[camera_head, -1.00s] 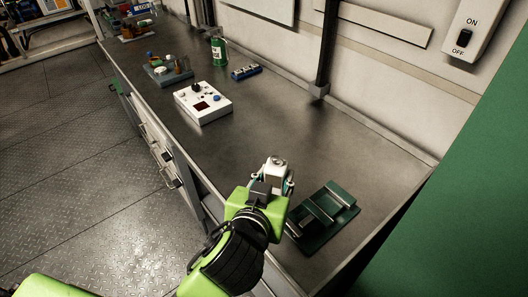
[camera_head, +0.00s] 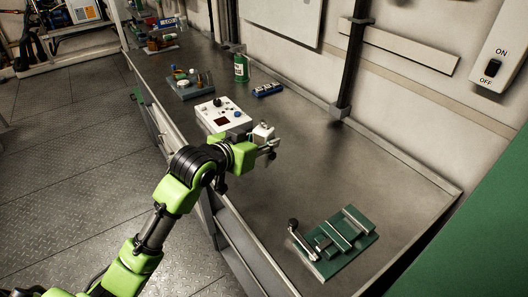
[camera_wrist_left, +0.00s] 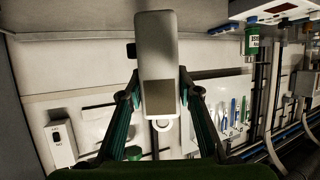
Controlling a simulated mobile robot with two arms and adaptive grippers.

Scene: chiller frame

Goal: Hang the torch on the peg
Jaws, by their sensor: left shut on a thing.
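The torch, a pale grey block-like body with a white ring at one end, is held between the fingers of my left gripper (camera_head: 272,146). In the left wrist view the torch (camera_wrist_left: 158,65) fills the upper middle, with the gripper's dark teal fingers on both sides and the ring at its lower end. In the head view only a small white part of the torch (camera_head: 263,131) shows above the gripper, over the bench beside the white control box. I cannot make out the peg in either view. My right gripper is not in view.
A white control box (camera_head: 222,117) stands just behind the gripper. A green vise-like fixture with a crank (camera_head: 345,238) lies at the near right of the bench. A green bottle (camera_head: 241,68) and a blue block (camera_head: 267,89) stand farther back. The bench (camera_head: 340,165) is clear in between.

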